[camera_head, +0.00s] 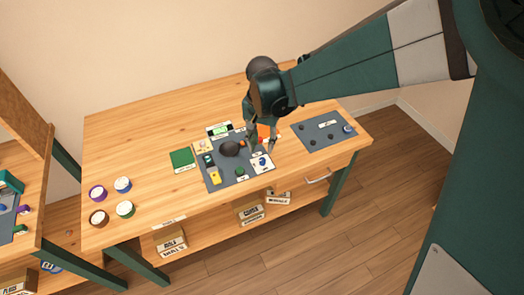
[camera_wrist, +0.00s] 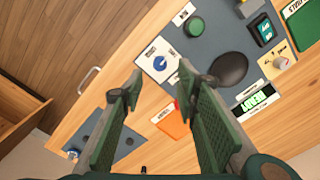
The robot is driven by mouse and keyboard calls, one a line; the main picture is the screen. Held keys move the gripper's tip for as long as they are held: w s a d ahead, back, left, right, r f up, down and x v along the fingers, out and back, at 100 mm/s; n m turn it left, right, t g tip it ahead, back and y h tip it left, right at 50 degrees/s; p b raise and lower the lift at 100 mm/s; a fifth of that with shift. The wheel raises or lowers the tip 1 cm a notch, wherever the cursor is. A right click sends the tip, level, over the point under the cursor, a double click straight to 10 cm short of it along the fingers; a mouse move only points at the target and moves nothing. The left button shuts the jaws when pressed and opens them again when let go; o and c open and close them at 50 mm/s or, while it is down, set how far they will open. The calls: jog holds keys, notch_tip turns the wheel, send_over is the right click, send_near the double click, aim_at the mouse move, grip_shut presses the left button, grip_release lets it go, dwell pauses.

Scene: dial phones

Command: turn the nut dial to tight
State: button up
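A blue dial knob (camera_head: 263,162) sits on a white square plate at the front right of the grey panel (camera_head: 225,177). In the wrist view the blue knob (camera_wrist: 161,62) has dark marks around it, too small to read, so I cannot confirm that it is the nut dial. A cream plate with a pale knob (camera_wrist: 280,64) is at the panel's other end. My gripper (camera_head: 262,138) is open and empty above the panel's right side.
A black dome (camera_wrist: 228,69), a green round knob (camera_wrist: 196,27) and a green-lit display (camera_wrist: 255,101) share the panel. An orange piece (camera_wrist: 173,121) lies near my fingers. A second grey mat (camera_head: 324,132) is to the right. Several coloured round pots stand at the left; the back left table is clear.

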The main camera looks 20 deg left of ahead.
jog(key=shift+r, duration=1.6)
jog(key=s+d+r+t, duration=0.1)
jog(key=d+r, duration=0.3)
jog(key=d, duration=0.4)
jog(key=d+r+t+y, duration=0.1)
jog(key=d+r, duration=0.3)
jog(key=d, duration=0.4)
jog(key=s+d+r+t, duration=0.1)
jog(key=d+r, duration=0.3)
jog(key=d, duration=0.5)
jog(key=s+d+r+t, duration=0.1)
jog(key=s+d+t, duration=0.1)
jog(key=s+d, duration=0.4)
jog(key=s+d+r+t+h, duration=0.1)
jog(key=s+d, duration=0.5)
jog(key=d, duration=0.8)
jog(key=shift+s+t, duration=0.2)
jog(key=shift+t, duration=0.4)
jog(key=shift+c, duration=0.2)
